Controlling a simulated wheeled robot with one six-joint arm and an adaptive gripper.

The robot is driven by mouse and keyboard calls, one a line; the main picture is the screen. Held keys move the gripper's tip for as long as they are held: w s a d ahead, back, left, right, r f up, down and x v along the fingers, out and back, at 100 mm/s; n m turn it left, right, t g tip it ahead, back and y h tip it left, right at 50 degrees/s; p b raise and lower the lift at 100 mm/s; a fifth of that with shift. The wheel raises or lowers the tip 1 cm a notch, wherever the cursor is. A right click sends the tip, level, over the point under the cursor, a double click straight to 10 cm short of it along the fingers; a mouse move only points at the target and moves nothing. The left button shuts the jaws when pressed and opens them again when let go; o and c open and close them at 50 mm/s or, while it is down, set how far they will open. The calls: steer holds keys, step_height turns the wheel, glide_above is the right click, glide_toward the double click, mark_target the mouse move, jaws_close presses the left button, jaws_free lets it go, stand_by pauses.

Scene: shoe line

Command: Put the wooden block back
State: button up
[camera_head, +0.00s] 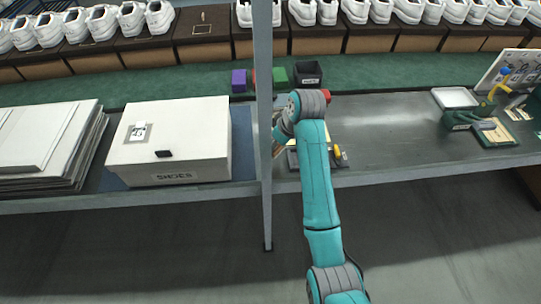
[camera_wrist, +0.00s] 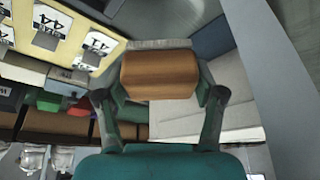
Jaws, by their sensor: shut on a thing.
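The wooden block (camera_wrist: 160,74) is brown and fills the middle of the wrist view. My gripper (camera_wrist: 161,94) is shut on it, with one dark finger at each side. In the head view my gripper (camera_head: 283,131) is over the bench just right of the grey post, beyond the near edge. There the block is mostly hidden by my arm and the post, and I cannot tell its height above the bench.
The grey post (camera_head: 263,130) stands close left of my gripper. A white shoe box (camera_head: 172,142) lies farther left. A green block (camera_head: 279,76), a purple block (camera_head: 239,81) and a black bin (camera_head: 307,74) stand behind. A yellow board with number cards (camera_wrist: 75,38) is nearby.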

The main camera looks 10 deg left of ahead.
mark_target(275, 163)
steer(key=shift+f, duration=3.45)
steer(key=o, duration=0.8)
steer(key=shift+f, duration=0.1)
steer(key=shift+c, duration=0.2)
steer(key=v, duration=1.2)
